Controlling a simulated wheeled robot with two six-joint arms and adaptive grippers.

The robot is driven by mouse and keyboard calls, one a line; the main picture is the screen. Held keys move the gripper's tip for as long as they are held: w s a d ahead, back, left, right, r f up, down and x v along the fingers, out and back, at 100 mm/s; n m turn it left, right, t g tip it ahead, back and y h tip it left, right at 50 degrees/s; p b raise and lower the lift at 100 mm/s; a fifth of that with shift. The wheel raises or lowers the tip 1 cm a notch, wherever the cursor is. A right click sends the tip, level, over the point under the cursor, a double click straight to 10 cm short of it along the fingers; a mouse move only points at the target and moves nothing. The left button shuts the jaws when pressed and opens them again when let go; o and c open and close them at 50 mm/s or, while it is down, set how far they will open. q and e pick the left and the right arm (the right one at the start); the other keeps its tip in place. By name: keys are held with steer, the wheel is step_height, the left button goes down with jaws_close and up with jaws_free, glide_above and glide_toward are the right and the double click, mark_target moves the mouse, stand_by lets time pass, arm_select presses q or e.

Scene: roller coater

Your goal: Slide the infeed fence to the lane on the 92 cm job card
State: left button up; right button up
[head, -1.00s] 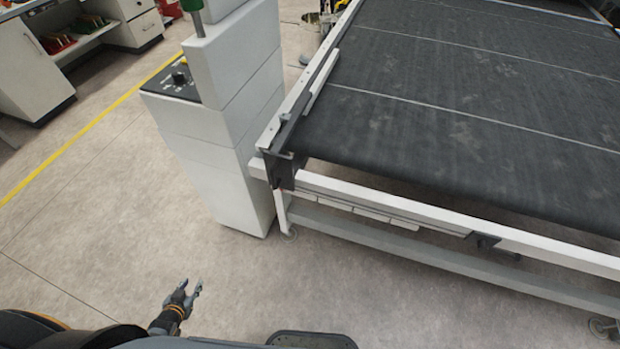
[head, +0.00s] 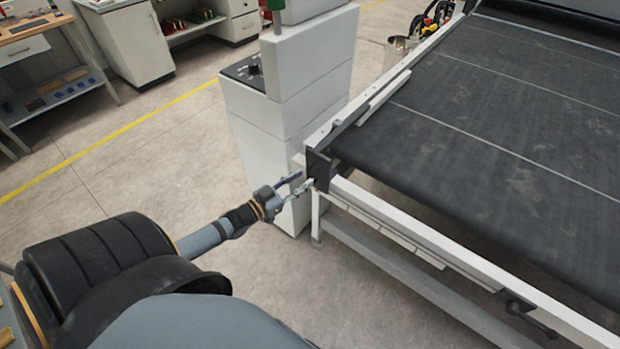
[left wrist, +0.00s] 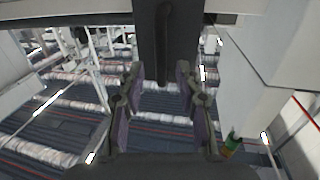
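The infeed fence shows in the head view as a pale bar (head: 384,97) lying along the left edge of the dark belt (head: 500,150). A dark bracket (head: 319,167) sits at the near left corner of the machine frame. My left gripper (head: 305,183) is just left of this bracket, with its fingers apart. In the left wrist view, the open fingers (left wrist: 158,85) point at a dark upright part (left wrist: 165,40), with nothing clearly gripped between them. I cannot tell whether they touch it. The job card is not visible. My right gripper is out of view.
A white control pedestal (head: 300,95) with a knob panel stands left of the belt, close to my left gripper. A white front rail (head: 440,255) carries a dark clamp (head: 520,305) at lower right. Floor is clear at left; benches stand behind it.

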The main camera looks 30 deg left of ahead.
mark_target(309, 175)
arm_select(q)
steer(key=shift+b+x, duration=0.4)
steer(key=shift+x, duration=1.45)
steer(key=shift+c, duration=0.4)
jaws_close()
